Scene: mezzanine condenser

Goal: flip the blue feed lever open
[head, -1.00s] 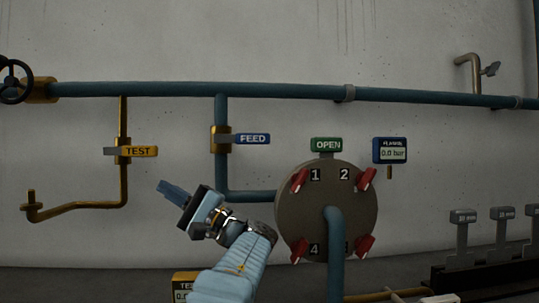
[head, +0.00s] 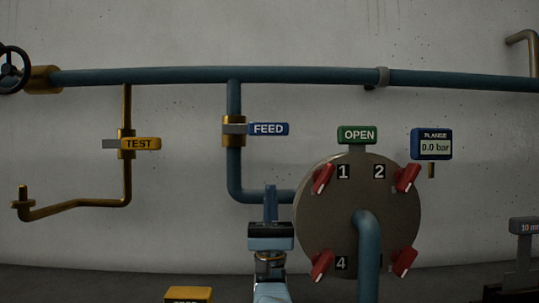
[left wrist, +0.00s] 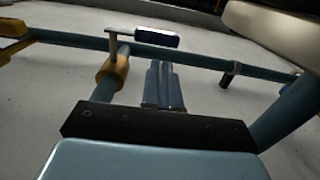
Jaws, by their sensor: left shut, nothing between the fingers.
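The blue FEED lever (head: 268,129) lies horizontal, pointing right from its brass valve (head: 234,131) on a vertical blue pipe. In the left wrist view the lever's dark blue handle (left wrist: 156,38) shows beyond my fingers, with the brass valve body (left wrist: 113,70) to its left. My left gripper (head: 270,190) is shut and empty, pointing up, below the lever and in front of the lower pipe bend. Its closed fingers (left wrist: 163,85) are apart from the lever. My right gripper is not in view.
A round grey flange (head: 322,225) with red clamps and a green OPEN tag (head: 357,134) stands right of my gripper. A yellow TEST lever (head: 140,144) is at left. A gauge (head: 431,144) reads 0.0 bar. A blue header pipe (head: 180,75) runs above.

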